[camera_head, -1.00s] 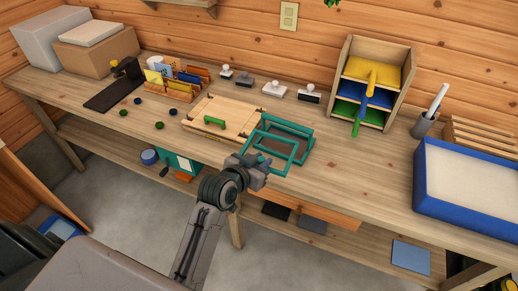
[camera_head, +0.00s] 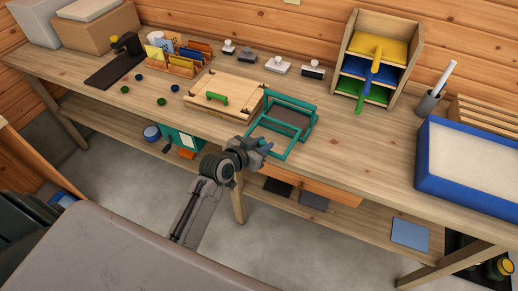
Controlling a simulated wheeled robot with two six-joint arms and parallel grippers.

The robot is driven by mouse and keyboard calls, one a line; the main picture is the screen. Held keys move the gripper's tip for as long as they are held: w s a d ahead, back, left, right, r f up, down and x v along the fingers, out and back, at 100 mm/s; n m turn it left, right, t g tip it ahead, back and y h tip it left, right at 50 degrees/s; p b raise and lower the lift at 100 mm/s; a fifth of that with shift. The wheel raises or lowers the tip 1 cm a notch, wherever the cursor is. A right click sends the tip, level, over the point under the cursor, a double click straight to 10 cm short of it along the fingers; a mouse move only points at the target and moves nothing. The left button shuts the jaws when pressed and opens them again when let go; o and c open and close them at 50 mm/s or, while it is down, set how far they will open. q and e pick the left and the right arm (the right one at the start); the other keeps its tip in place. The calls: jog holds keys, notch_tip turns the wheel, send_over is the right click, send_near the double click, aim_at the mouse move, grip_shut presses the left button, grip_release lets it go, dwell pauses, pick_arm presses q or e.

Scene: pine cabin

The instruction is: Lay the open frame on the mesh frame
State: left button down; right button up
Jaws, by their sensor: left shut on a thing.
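The open frame is a teal rectangular frame (camera_head: 293,147) near the bench's front edge. My left gripper (camera_head: 262,146) is shut on its near side. The mesh frame, a teal frame with a dark grey mesh (camera_head: 291,117), lies on the bench just behind. In the picture the open frame overlaps the near part of the mesh frame; I cannot tell whether they touch. The gripper's jaws hide part of the open frame's near bar. My right gripper is not in view.
A pale wooden board with a green handle (camera_head: 217,97) lies just left of the frames. Stamps (camera_head: 277,66) stand behind. A shelf unit with coloured trays (camera_head: 391,52) and a blue-rimmed tray (camera_head: 476,205) are to the right. Bench is clear between the frames and blue tray.

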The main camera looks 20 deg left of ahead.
aim_at(281, 122)
pick_arm(q)
jog(key=shift+b+x, duration=0.3)
jog(key=shift+x, duration=0.45)
jog(key=shift+w+f+b, duration=0.2)
jog(key=shift+w+b, duration=0.35)
jog(key=shift+w, duration=0.5)
jog(key=shift+w+d+f+b, duration=0.15)
jog(key=shift+w+b, duration=0.55)
jog(key=shift+w, duration=0.95)
jog(key=shift+w+d+b, duration=0.2)
jog(key=shift+w+b, duration=0.45)
jog(key=shift+w, duration=0.7)
jog(key=shift+w+d, duration=0.15)
jog(key=shift+w, duration=1.45)
jog(key=shift+f, duration=0.25)
